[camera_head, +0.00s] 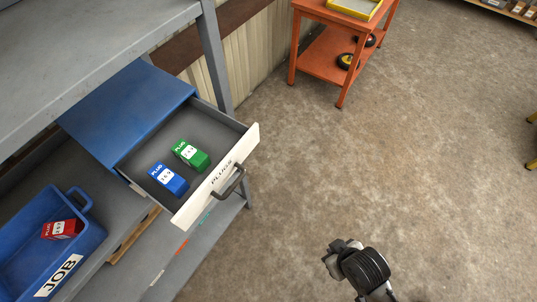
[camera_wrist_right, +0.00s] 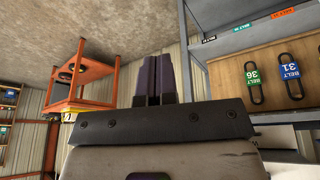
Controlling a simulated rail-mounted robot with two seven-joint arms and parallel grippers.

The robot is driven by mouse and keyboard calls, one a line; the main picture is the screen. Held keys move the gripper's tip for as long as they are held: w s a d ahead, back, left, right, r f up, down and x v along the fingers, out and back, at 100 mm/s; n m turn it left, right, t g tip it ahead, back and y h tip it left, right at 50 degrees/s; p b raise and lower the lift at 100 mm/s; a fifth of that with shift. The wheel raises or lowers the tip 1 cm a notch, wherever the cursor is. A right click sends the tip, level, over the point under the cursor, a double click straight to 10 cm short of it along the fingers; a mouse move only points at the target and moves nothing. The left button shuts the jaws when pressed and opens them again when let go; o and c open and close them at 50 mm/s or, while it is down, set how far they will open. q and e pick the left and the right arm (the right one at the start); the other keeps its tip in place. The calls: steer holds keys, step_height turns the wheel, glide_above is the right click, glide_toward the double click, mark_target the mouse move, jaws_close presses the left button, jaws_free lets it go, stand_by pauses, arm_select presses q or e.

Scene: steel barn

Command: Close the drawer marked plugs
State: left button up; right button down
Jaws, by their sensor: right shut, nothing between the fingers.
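The drawer marked PLUGS (camera_head: 213,178) is pulled out of the blue cabinet (camera_head: 130,108) in the head view. Its white front has a dark handle (camera_head: 233,184). A green plug box (camera_head: 190,154) and a blue plug box (camera_head: 168,179) lie inside it. My right gripper (camera_head: 337,250) is to the right of and below the drawer front in the picture, clear of the handle. In the right wrist view its fingers (camera_wrist_right: 160,78) are together with nothing between them. My left gripper is in neither view.
A blue JOB tote (camera_head: 85,245) holding a red plug box (camera_head: 62,229) stands on the grey bench at left. An orange trolley (camera_head: 325,58) stands at the back. Open concrete floor (camera_head: 420,150) lies right of the drawer. Belts (camera_wrist_right: 289,76) hang in the wrist view.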

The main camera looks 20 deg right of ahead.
steer(key=w+d+r+n+t+p, duration=0.1)
steer(key=w+d+r+p, duration=0.2)
steer(key=w+r, duration=0.3)
steer(key=m+t+y+p, duration=0.3)
steer(key=m+t+y, duration=0.7)
steer(key=m, duration=0.4)
glide_toward(251, 148)
steer(key=p+x, duration=0.3)
steer(key=x, duration=0.3)
steer(key=shift+w, duration=0.15)
steer(key=shift+w+a, duration=0.45)
steer(key=shift+w, duration=0.05)
